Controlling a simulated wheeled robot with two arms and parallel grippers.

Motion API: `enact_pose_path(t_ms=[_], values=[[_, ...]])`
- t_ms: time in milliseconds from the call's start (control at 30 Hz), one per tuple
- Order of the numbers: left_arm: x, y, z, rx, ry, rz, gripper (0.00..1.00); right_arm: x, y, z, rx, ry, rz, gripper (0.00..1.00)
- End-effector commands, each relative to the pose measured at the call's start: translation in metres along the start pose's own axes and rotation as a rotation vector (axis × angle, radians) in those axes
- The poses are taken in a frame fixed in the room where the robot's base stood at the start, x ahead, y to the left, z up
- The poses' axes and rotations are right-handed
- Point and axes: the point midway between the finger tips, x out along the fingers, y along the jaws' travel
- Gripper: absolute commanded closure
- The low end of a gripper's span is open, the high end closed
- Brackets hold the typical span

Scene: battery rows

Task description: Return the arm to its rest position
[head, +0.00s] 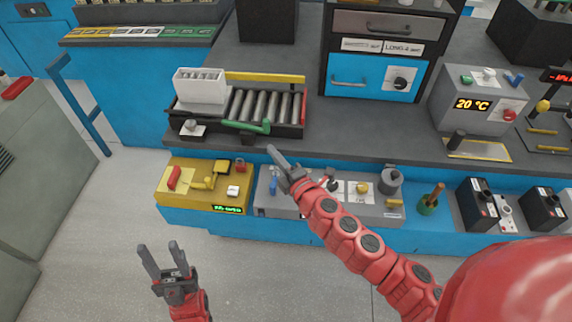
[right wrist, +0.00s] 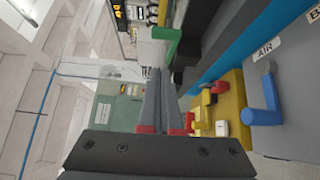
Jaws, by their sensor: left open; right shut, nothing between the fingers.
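My right arm is red and comes in from the lower right of the head view. Its gripper (head: 278,158) is shut and empty, in front of the bench edge, above the grey control panel (head: 386,214). In the right wrist view its fingers (right wrist: 160,100) lie together with nothing between them. My left gripper (head: 160,255) is open and empty, fingers pointing up, over the floor at the lower left of the head view.
A roller conveyor (head: 302,115) with a white slotted box (head: 200,88) and a green handle (head: 250,127) stands near the right gripper. A yellow panel (head: 240,190) and blue lever (head: 274,184) are close below. The floor (head: 120,215) at left is clear.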

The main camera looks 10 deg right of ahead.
Motion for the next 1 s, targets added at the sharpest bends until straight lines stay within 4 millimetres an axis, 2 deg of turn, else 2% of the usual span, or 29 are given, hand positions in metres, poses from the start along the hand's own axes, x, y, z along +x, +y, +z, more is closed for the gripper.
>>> enact_pose_path(t_ms=[100, 300, 633, 767, 833, 967, 1000], values=[[-0.004, 0.000, 0.001, 0.000, 0.000, 0.000, 0.50, -0.020, -0.001, 0.008, 0.000, -0.005, 0.000, 1.00], [-0.005, 0.000, 0.001, 0.000, 0.000, 0.000, 0.50, -0.040, -0.001, 0.013, -0.001, -0.001, 0.000, 1.00], [-0.005, 0.000, 0.001, 0.000, 0.000, 0.000, 0.50, -0.046, -0.002, 0.012, 0.034, 0.019, 0.006, 1.00], [-0.005, 0.000, 0.001, 0.000, 0.000, 0.000, 0.50, -0.052, -0.002, -0.007, 0.194, 0.124, 0.052, 1.00], [-0.005, 0.000, 0.001, 0.000, 0.000, 0.000, 0.50, -0.061, 0.003, -0.021, 0.331, 0.214, 0.109, 1.00], [-0.005, 0.000, 0.001, 0.000, 0.000, 0.000, 0.50, -0.090, 0.029, -0.044, 0.606, 0.404, 0.290, 1.00], [-0.005, 0.000, 0.001, 0.000, 0.000, 0.000, 0.50, -0.103, 0.041, -0.048, 0.681, 0.461, 0.363, 1.00]])
